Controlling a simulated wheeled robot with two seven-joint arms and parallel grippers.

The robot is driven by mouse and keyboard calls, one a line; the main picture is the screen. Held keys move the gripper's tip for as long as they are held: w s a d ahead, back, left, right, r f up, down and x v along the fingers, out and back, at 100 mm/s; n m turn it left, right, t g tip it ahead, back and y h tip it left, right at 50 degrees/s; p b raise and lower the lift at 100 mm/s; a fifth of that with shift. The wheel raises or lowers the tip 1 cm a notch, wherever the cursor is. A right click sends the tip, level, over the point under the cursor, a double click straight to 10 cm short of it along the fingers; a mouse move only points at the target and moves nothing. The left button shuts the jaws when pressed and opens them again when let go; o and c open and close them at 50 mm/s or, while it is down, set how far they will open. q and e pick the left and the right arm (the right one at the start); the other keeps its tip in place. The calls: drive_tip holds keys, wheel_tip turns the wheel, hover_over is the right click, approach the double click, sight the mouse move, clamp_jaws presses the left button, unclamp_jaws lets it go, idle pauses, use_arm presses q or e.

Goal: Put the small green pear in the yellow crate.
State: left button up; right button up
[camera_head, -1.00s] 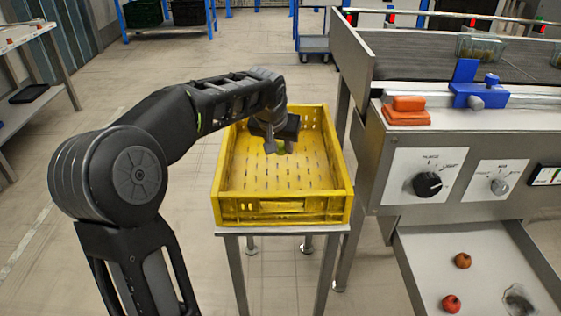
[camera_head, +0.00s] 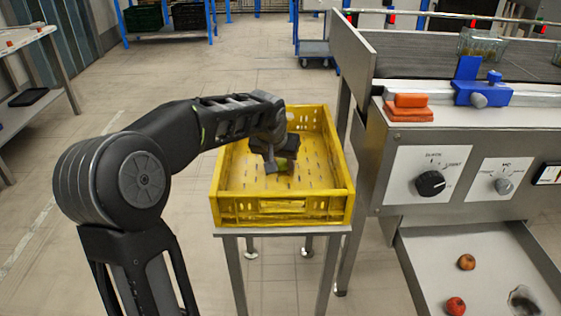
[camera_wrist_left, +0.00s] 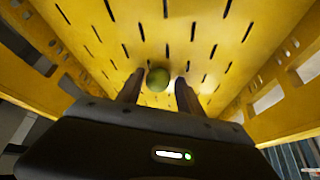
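The small green pear (camera_head: 283,167) is inside the yellow crate (camera_head: 281,207), low over or on its slotted floor; I cannot tell for sure whether it touches the floor. My left gripper (camera_head: 280,163) reaches down into the crate, right above the pear. In the left wrist view the pear (camera_wrist_left: 158,79) shows between and just beyond the two fingertips (camera_wrist_left: 159,92), with narrow gaps beside it, so the gripper looks open around it. The crate floor (camera_wrist_left: 215,35) fills the view behind it. My right gripper is not in view.
The crate stands on a small metal-legged stand. To its right is a conveyor machine with knobs, an orange block (camera_head: 409,107) and a blue clamp (camera_head: 482,92). A lower metal tray (camera_head: 425,262) holds two reddish fruits and a dark item. The crate's walls surround the gripper.

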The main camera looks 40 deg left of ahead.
use_arm(q)
drive_tip(key=shift+o, duration=0.7)
drive_tip(key=shift+s+r, duration=0.1)
drive_tip(key=shift+r, duration=0.35)
drive_tip(key=p+v, duration=0.3)
drive_tip(key=v, duration=0.8)
